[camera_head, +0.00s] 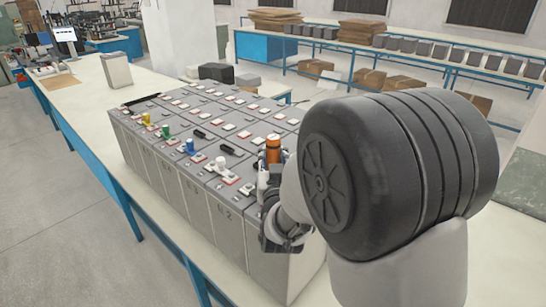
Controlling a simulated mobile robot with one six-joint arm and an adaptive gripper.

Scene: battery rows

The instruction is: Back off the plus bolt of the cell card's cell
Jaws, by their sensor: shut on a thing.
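A block of grey battery cells (172,170) stands on the bench, with dark numbers on the front faces; a 2 shows near the right end. Small red-and-white terminal pieces sit in rows on top. The bolts are too small to tell apart, and plus marks cannot be read. My gripper (265,180) is over the right end of the block, shut on an upright orange-topped tool (273,150). The tool's lower end is hidden, so contact with a bolt cannot be told. My arm hides the block's right end.
Yellow (146,118), green (166,131), blue (190,146) and white (221,163) caps stand along the cell tops. Dark bars lie between some terminals. Boxes stand on a far table (420,58).

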